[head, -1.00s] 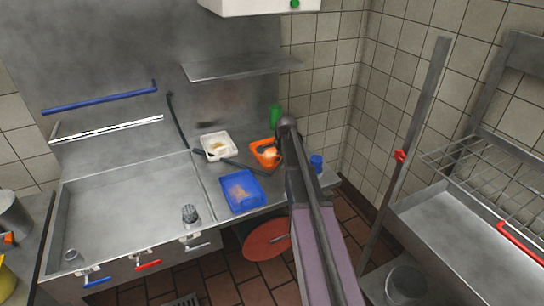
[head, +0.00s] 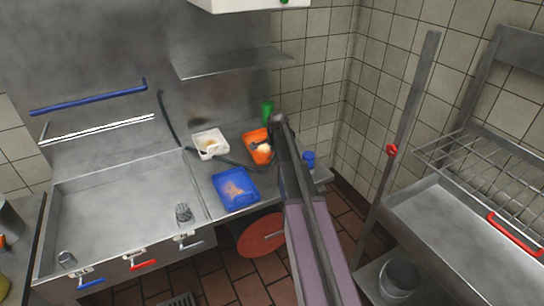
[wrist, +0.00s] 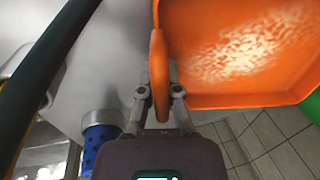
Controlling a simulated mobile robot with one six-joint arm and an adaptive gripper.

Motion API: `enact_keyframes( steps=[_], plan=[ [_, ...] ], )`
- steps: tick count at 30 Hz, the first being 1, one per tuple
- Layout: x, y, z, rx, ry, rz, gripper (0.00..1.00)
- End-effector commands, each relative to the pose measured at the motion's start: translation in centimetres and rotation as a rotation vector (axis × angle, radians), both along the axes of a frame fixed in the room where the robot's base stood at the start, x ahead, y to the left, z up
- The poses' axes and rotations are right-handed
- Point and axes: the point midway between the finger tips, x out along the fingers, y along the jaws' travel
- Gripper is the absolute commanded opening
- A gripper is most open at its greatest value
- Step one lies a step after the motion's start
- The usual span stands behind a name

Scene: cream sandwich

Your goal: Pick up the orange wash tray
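The orange wash tray (head: 250,137) is at the back right of the steel counter in the head view, with pale contents in it. It looks tilted there. In the wrist view the tray (wrist: 215,98) fills the upper right, and its near rim stands between my fingers. My gripper (wrist: 160,98) has one finger on each side of this rim and looks closed on it. In the head view my arm comes in from the lower right and hides my fingertips. I cannot clearly tell whether the tray's underside still touches the counter.
A white tray (head: 199,149) and a blue tray (head: 223,203) stand left of the orange one. A green bottle (head: 267,112) is behind it and a blue cup (head: 309,160) to its right. A dark hose (head: 175,125) crosses between the trays. A shelf (head: 230,62) hangs above.

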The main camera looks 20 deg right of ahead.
Motion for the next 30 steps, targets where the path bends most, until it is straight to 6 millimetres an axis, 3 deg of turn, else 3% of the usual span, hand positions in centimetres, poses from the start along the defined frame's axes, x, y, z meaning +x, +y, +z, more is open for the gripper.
enact_keyframes(
  steps=[30],
  plan=[
    [0.0, 0.0, 8.9, 0.000, 0.000, 0.000, 0.00]
  ],
)
